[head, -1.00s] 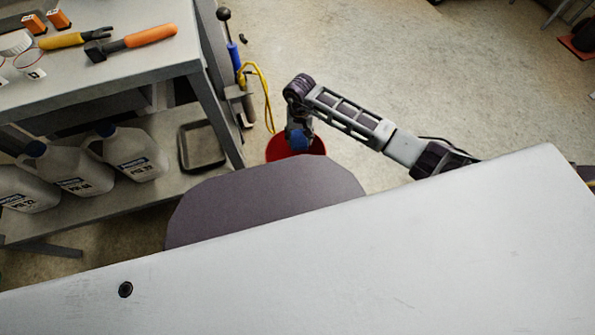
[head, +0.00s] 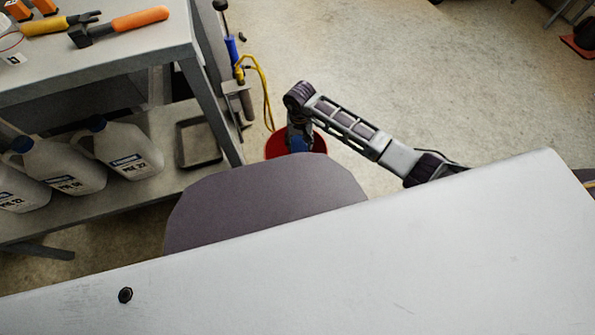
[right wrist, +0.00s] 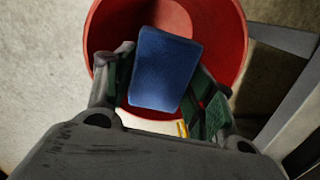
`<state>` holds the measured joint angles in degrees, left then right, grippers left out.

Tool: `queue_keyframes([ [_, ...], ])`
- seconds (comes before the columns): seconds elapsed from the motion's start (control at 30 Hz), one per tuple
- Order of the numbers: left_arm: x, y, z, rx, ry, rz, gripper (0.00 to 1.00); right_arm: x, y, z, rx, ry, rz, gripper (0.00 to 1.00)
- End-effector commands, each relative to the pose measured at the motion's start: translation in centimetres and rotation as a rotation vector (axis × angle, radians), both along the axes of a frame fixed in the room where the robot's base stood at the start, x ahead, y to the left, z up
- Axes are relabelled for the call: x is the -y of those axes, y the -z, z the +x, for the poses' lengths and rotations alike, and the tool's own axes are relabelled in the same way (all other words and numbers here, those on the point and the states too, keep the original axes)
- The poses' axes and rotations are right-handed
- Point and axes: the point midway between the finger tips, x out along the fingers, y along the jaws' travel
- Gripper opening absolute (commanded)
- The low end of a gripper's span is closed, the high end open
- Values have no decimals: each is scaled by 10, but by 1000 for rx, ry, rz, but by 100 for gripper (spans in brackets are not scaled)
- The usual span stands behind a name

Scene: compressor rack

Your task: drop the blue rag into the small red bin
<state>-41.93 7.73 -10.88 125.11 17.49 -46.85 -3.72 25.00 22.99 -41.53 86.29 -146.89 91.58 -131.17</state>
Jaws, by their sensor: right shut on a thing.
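The small red bin (head: 319,143) stands on the floor beyond my grey base part, and it also shows in the right wrist view (right wrist: 225,40). My right gripper (head: 300,146) points down over the bin. In the right wrist view my right gripper (right wrist: 163,90) is shut on the blue rag (right wrist: 165,68), which looks like a flat folded block between the fingers. The rag is above the bin's opening, with the red inside visible around it. In the head view only a bit of the blue rag (head: 299,144) shows below the wrist. My left gripper is not in view.
A grey workbench (head: 120,62) with a hammer (head: 120,26) on top stands at the left. Its lower shelf holds several white jugs (head: 130,150) and a grey tray (head: 200,144). A yellow cable (head: 266,95) and a blue-handled tool (head: 232,50) are by the bench leg. Open floor lies right.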

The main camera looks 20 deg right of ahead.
Motion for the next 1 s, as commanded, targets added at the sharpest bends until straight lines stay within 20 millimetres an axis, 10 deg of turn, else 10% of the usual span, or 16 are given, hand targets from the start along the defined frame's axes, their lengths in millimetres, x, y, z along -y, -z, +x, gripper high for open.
queue_keyframes([
  [0.4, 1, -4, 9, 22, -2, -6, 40, 0, 2, 0, 0, -1, 0, 32],
  [0.43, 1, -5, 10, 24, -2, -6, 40, 0, 2, 0, 0, -1, 0, 56],
  [0.6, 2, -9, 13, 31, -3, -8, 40, 0, 3, 0, 0, 0, 0, 78],
  [1.0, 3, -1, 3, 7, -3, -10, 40, 0, 2, 0, 0, 0, 0, 80],
])
